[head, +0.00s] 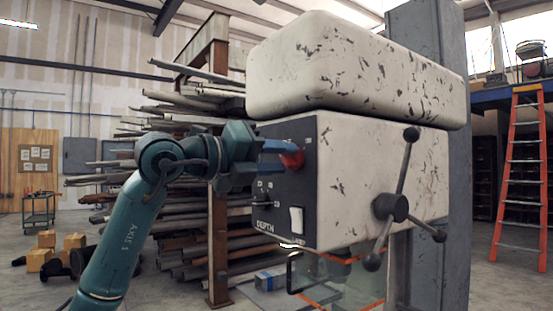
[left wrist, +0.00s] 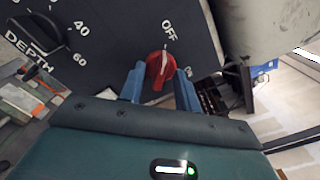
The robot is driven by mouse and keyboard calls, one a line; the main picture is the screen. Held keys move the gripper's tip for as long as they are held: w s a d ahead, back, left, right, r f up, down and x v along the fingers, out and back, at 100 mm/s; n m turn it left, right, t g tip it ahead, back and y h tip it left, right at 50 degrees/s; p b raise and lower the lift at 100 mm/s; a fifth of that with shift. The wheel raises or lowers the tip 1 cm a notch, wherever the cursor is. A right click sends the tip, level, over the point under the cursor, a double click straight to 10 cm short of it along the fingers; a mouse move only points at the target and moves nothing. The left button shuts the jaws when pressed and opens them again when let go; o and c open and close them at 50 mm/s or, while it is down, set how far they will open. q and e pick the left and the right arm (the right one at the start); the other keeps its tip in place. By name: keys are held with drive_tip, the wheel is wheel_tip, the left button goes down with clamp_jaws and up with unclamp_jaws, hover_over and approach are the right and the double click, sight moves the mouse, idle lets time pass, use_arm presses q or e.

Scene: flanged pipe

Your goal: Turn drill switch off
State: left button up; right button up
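The drill switch is a red knob (head: 292,158) on the dark front panel (head: 285,205) of a worn white drill head (head: 345,165). In the left wrist view the red knob (left wrist: 160,68) has a white pointer mark facing up toward the "OFF" label (left wrist: 168,30). My left gripper (head: 278,152) is at the panel, with its blue fingers (left wrist: 160,88) on either side of the knob and very close to it. I cannot tell whether they press on it. The right gripper is not in view.
A depth dial (head: 266,201) and a white rocker switch (head: 296,220) sit lower on the panel. A three-armed feed handle (head: 392,207) sticks out of the drill's side. A grey column (head: 430,60) stands behind. Pipe racks, boxes and an orange ladder (head: 520,175) are farther back.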

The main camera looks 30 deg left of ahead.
use_arm(q)
drive_tip(key=shift+s, duration=0.1)
drive_tip(key=shift+s+a, duration=0.2)
drive_tip(key=shift+s, duration=0.1)
drive_tip(key=b+v, duration=0.3)
drive_tip(key=v, duration=0.9)
drive_tip(key=shift+s+b, duration=0.15)
drive_tip(key=shift+b, duration=0.25)
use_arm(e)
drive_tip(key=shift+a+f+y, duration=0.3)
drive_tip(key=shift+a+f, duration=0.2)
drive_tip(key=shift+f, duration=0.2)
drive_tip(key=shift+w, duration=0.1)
